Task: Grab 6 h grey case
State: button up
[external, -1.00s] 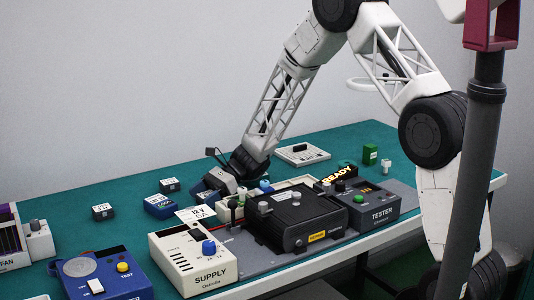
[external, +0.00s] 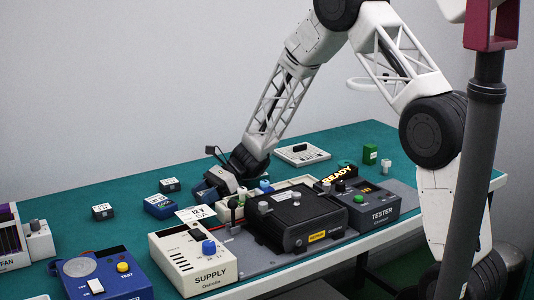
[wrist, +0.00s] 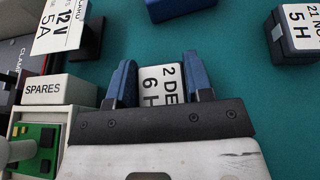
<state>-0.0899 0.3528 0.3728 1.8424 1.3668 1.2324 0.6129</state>
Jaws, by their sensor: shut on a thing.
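The 6 h case (wrist: 160,88) shows in the wrist view by its white top label, which reads "6 H" under a partly cut "2 DE". Its sides are hidden, so its body colour cannot be told. My gripper (wrist: 159,70) is shut on it, with one blue finger against each side. In the external view my gripper (external: 213,186) is low over the green mat, behind the supply and the black unit. The case cannot be made out there.
A dark "5 H" case (wrist: 295,32) and a blue box (wrist: 180,8) stand apart from my gripper. The "SPARES" box (wrist: 58,90) and a "12 V 5A" card (wrist: 58,28) are close on the left.

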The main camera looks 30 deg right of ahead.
jog(key=shift+r, duration=4.75)
